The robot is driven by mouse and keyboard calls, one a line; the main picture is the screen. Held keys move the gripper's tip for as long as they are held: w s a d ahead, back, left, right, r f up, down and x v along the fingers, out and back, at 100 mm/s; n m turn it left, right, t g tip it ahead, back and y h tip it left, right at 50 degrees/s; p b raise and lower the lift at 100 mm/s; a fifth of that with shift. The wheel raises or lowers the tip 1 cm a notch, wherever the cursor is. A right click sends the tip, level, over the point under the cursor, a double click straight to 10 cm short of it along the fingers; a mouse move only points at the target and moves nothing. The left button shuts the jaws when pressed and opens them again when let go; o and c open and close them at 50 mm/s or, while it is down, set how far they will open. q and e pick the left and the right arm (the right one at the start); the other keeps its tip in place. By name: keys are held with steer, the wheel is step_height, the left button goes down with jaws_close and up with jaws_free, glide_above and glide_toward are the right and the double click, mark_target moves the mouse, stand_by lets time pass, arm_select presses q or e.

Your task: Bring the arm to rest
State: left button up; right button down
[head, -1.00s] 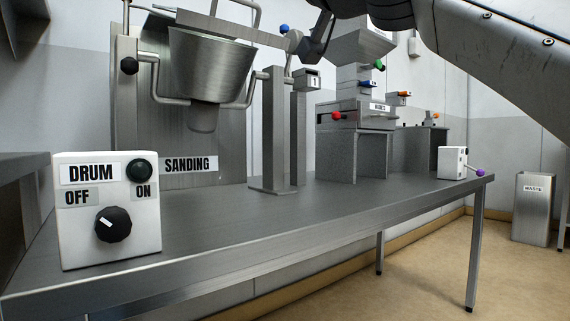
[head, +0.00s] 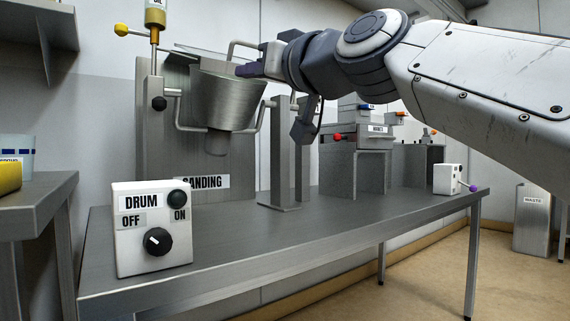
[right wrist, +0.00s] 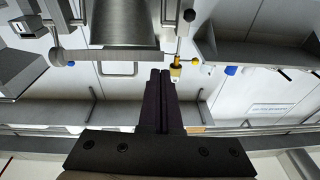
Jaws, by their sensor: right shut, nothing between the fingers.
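My right arm comes in from the right in the head view. Its right gripper (head: 246,70) is up in front of the steel drum (head: 215,98) near its top rim, with fingers pointing left. The dark fingers also show in the right wrist view (right wrist: 161,76), closed together with nothing between them. My left gripper is not in view. The arm hides part of the machine with the hopper behind it.
A steel table (head: 300,232) carries the drum's stand, a white DRUM switch box (head: 150,228), a post (head: 287,155), a drawer machine (head: 357,138) and a small white box with a purple-knobbed lever (head: 448,179). A waste bin (head: 532,220) stands at right.

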steer(key=s+a+f+g+h+p, duration=0.1)
steer(key=s+f+g+h+p, duration=0.2)
steer(key=f, duration=0.5)
steer(key=s+a+f+g+h+p, duration=0.1)
steer(key=f+g+p, duration=0.3)
steer(key=f, duration=0.5)
steer(key=s+f+g+h+p, duration=0.2)
steer(key=f+p, duration=0.3)
steer(key=f, duration=0.3)
steer(key=s+d+f+g+h+p, duration=0.6)
steer(key=s+d+f, duration=0.5)
steer(key=s+f, duration=0.4)
step_height(320, 180, up, 38)
steer(key=s+d+p, duration=0.1)
steer(key=s+p, duration=0.1)
steer(key=p, duration=3.6)
steer(key=shift+s+d+g+p, duration=0.15)
steer(key=shift+s+g+p, duration=0.1)
steer(key=shift+g+p, duration=0.1)
steer(key=shift+r, duration=0.1)
